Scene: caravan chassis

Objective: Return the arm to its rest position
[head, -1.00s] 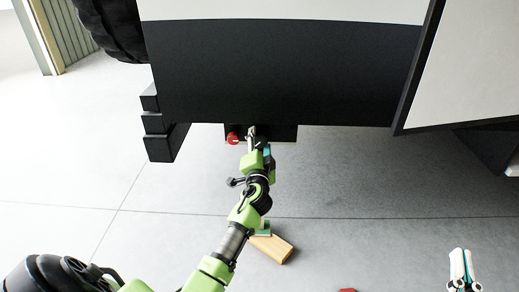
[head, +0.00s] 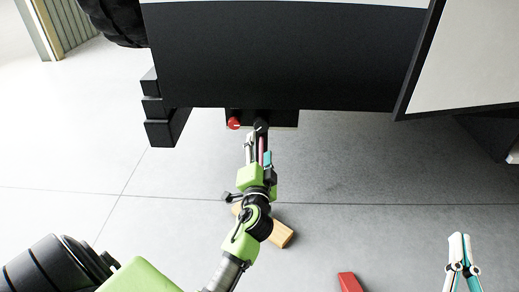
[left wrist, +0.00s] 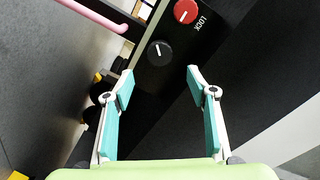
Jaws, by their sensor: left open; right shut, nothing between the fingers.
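My left gripper (head: 256,148) is at the end of the green and black arm, just below the dark panel under the caravan. In the left wrist view my left gripper (left wrist: 162,78) is open and empty. A black knob (left wrist: 160,53) and a red knob (left wrist: 186,11), with the word LOCK beside it, lie beyond its fingertips, apart from them. The red knob (head: 234,123) and the black knob (head: 261,126) also show in the head view. My right gripper (head: 460,240) is shut and empty at the lower right, away from the caravan.
The dark caravan body (head: 290,60) fills the top, with a tyre (head: 118,18) at upper left and black steps (head: 160,112) below it. A wooden block (head: 280,235) and a red object (head: 349,282) lie on the grey floor. A pink bar (left wrist: 93,15) shows in the wrist view.

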